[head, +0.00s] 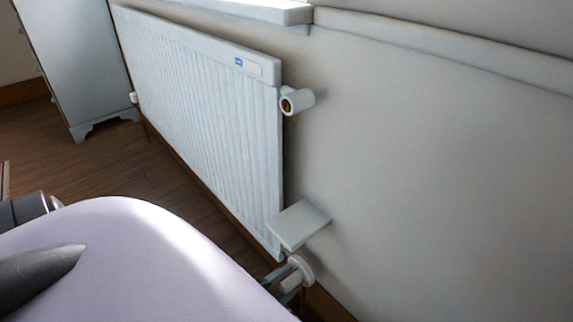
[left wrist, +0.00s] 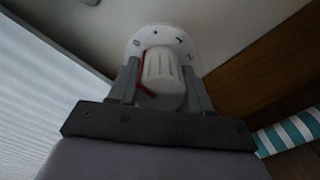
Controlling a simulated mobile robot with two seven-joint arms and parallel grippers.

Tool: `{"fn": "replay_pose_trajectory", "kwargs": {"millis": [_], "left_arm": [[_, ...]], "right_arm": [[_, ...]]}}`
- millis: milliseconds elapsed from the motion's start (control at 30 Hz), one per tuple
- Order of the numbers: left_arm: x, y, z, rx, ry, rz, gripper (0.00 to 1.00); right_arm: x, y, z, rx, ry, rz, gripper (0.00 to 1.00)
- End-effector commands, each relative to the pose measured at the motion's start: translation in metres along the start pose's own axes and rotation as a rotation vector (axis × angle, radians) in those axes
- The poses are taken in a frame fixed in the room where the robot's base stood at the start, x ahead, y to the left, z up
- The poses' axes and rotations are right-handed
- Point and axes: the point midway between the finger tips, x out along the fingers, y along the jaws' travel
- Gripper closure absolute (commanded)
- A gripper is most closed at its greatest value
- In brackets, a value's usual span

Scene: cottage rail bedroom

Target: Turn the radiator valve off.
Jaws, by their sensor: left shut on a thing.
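The radiator valve (left wrist: 161,68) shows in the left wrist view as a white ribbed knob on a round white dial with dark marks. A red line runs along the knob's left side. In the head view the valve (head: 303,268) is small, at the lower right corner of the radiator (head: 200,110). My left gripper (left wrist: 162,88) is shut on the knob, one grey finger on each side. In the head view the gripper is mostly hidden behind my own pale arm. My right gripper is not in view.
A flat white plate (head: 299,223) juts out just above the valve. A white pipe fitting (head: 296,101) sticks out at the radiator's upper right. A grey cabinet (head: 75,65) stands at the far left. A teal-and-white striped thing (left wrist: 292,136) lies at the right of the wrist view.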

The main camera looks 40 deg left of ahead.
Motion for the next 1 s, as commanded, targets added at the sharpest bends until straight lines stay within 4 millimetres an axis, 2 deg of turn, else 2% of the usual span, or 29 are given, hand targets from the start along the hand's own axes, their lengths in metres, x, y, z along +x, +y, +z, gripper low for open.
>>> {"fn": "replay_pose_trajectory", "kwargs": {"millis": [267,300,367,767,1000], "left_arm": [[0.0019,0.0011,-0.0002,-0.004,0.001,0.002,0.81],[0.0019,0.0011,-0.0002,-0.004,0.001,0.002,0.44],[0.0017,0.0011,-0.0002,-0.003,0.000,0.002,0.26],[0.0005,0.0003,-0.0001,0.021,0.000,0.001,0.26],[0.0002,0.0003,0.0000,0.196,0.000,0.001,0.26]], "right_arm": [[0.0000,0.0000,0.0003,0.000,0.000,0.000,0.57],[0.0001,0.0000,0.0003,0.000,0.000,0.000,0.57],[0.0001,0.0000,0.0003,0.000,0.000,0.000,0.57],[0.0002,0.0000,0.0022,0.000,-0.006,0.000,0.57],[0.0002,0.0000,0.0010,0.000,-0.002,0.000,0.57]]}}
